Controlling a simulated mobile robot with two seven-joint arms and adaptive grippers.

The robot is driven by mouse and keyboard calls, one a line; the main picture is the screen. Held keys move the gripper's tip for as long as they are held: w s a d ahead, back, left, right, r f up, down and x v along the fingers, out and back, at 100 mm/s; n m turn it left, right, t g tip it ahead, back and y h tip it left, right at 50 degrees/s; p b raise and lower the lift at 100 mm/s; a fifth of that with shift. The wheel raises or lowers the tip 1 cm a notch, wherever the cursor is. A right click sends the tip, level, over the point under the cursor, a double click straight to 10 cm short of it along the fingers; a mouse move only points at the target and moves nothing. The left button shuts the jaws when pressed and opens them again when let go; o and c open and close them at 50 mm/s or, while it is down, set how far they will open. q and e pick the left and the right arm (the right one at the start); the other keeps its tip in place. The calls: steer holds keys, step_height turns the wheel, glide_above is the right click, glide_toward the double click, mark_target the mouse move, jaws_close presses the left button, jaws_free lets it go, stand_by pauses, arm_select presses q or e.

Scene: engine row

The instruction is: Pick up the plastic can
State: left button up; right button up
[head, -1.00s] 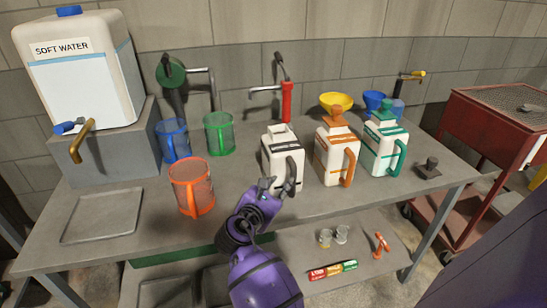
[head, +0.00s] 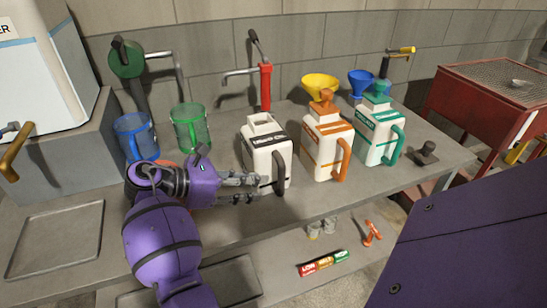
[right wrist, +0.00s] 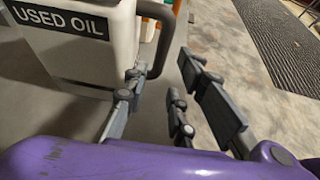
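A white plastic can (head: 262,135) with a black label and black handle (head: 280,172) stands upright on the bench. In the right wrist view its label reads USED OIL (right wrist: 58,22), and the dark handle (right wrist: 166,30) shows at the top. My right gripper (head: 258,188) is in front of this can, low beside its handle. Its fingers (right wrist: 163,78) are apart, with the handle's lower end near the gap between them. I cannot tell whether they touch it. My left gripper is not in view.
A white can with orange trim (head: 322,150) and one with green trim (head: 376,138) stand to the right. Blue (head: 134,130) and green (head: 190,125) jugs stand to the left. My arm mostly hides an orange jug. A grey tray (head: 50,262) lies front left.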

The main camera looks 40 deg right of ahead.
steer(key=shift+m+g, duration=0.3)
steer(key=x, duration=0.5)
steer(key=s+x, duration=0.1)
steer(key=x, duration=0.2)
jaws_close()
steer(key=shift+r, duration=0.15)
